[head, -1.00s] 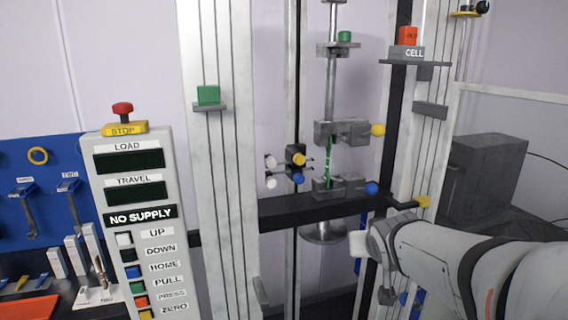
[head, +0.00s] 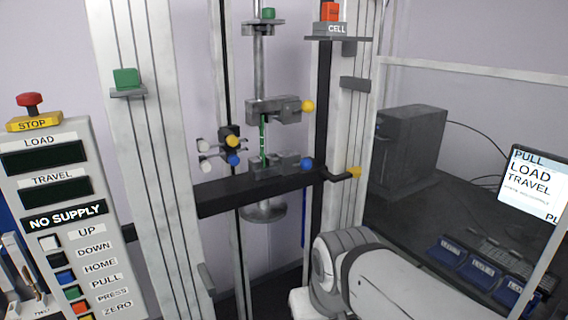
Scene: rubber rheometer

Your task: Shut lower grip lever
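The lower grip (head: 268,170) sits just above the black crosshead, and its lever ends in a blue ball (head: 306,164) on the right. The upper grip (head: 268,110) above it has a lever with a yellow ball (head: 308,106). A thin green specimen (head: 263,138) stands upright between the two grips. I cannot tell from this view whether the lower lever is fully shut. My arm shows at the bottom right, below the crosshead. My gripper is not visible.
The black crosshead (head: 225,195) spans between the frame columns, with a yellow-tipped stop (head: 353,172) at its right end. The control panel (head: 45,150) stands left, reading NO SUPPLY. A clear guard, a dark box (head: 410,150) and a screen (head: 535,185) are at right.

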